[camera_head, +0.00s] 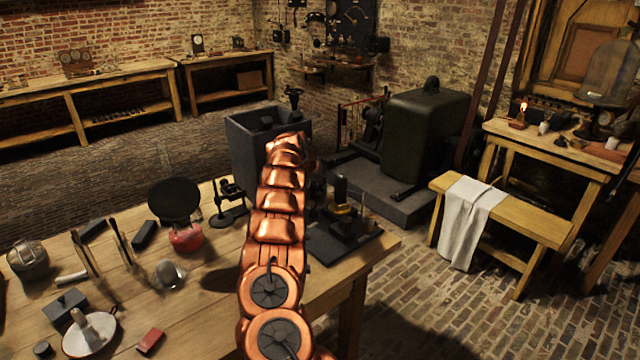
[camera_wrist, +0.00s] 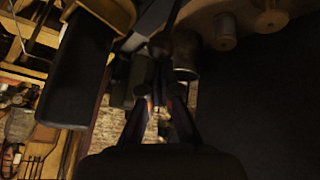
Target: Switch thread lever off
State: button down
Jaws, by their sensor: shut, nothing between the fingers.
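My copper arm reaches across the workbench (camera_head: 215,285) towards a small black-based machine (camera_head: 345,240) with a brass part at the bench's right end. My arm hides its left side and my gripper in the head view. In the wrist view my gripper's (camera_wrist: 157,98) two dark fingers come together, with nothing seen between them. They point into a dark mechanism close ahead, with a spool (camera_wrist: 225,32) at upper right and a dark block (camera_wrist: 75,70) at left. I cannot pick out the thread lever for certain; the picture is very dark there.
A red-based burner with a black disc (camera_head: 175,200), a small black stand (camera_head: 230,200) and several small items lie on the bench left of my arm. A grey open box (camera_head: 262,140) and a dark green machine (camera_head: 428,135) stand behind.

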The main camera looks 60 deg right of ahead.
jog(key=shift+a, duration=0.25)
jog(key=shift+w+a+f+b, duration=0.1)
jog(key=shift+f+b, duration=0.1)
jog(key=shift+b, duration=0.45)
jog(key=shift+b, duration=0.35)
